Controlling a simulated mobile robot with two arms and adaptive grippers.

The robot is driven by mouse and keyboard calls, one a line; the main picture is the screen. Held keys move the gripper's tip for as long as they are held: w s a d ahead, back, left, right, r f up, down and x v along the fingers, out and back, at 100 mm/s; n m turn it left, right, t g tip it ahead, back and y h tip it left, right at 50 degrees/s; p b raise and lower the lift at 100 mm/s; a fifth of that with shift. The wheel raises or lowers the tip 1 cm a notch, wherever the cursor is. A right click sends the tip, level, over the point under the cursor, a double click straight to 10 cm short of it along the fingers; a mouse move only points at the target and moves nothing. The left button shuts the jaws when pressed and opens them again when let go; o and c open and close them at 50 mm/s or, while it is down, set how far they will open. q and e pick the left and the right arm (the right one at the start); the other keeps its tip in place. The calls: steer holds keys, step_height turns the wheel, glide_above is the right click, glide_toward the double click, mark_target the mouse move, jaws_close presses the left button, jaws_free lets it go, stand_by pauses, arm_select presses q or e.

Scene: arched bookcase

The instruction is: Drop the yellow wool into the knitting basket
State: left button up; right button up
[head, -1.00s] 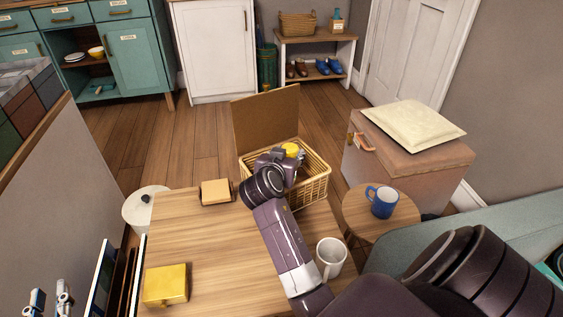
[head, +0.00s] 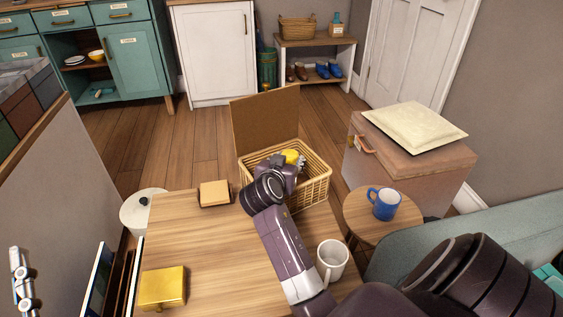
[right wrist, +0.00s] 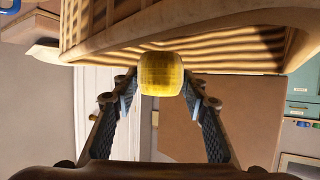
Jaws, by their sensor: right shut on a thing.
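The yellow wool (head: 291,156) is a small yellow roll or ball held over the wicker knitting basket (head: 318,188), inside its outline in the head view. My right gripper (head: 295,163) is shut on it. In the right wrist view the yellow wool (right wrist: 161,74) sits between the two fingertips, with the basket's woven wall (right wrist: 215,45) across the top. The basket's lid (head: 264,118) stands open at the back. My wrist hides part of the basket's inside. A pale jointed part at the lower left edge may be my left gripper (head: 20,283); its jaws are unclear.
On the wooden table (head: 225,255) are a tan block (head: 214,193), a yellow box (head: 163,287) and a white mug (head: 332,259). A blue mug (head: 384,203) stands on a round side table. A chest with a cushion (head: 414,129) is right of the basket.

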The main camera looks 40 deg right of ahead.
steer(key=o, duration=1.2)
step_height(320, 180, up, 10)
